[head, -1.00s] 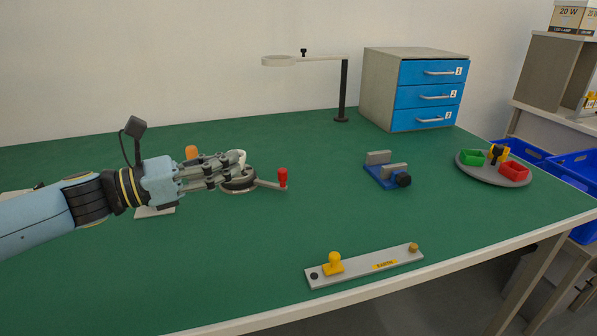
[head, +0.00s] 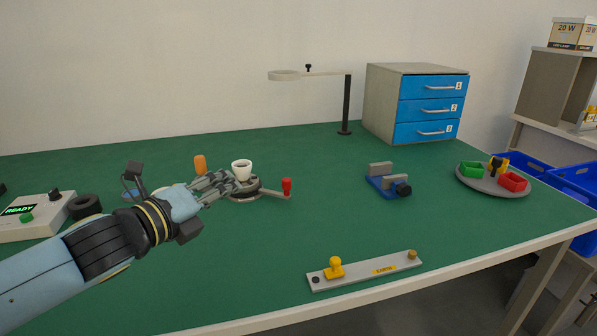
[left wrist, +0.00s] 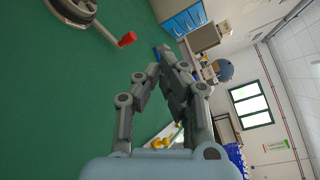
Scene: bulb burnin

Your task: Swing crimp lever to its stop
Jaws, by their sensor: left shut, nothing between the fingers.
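The crimp lever (head: 272,192) is a grey arm with an upright red knob (head: 287,187). It points right from a round grey base (head: 245,196) with a white cup (head: 242,169) on it. In the left wrist view the red knob (left wrist: 127,39) and part of the base (left wrist: 73,10) show at the upper left. My left gripper (head: 236,183) is shut and empty, at the left side of the base in the head view and partly covering it. In the left wrist view its fingers (left wrist: 163,58) point away, clear of the red knob. My right gripper is not in view.
A control box (head: 30,215) reading READY stands at left. An orange knob (head: 200,164) is behind the gripper. A lamp post (head: 347,105), blue clamp (head: 383,184), grey plate with yellow knob (head: 365,272) and round tray (head: 466,186) stand apart. Green table around the red knob is clear.

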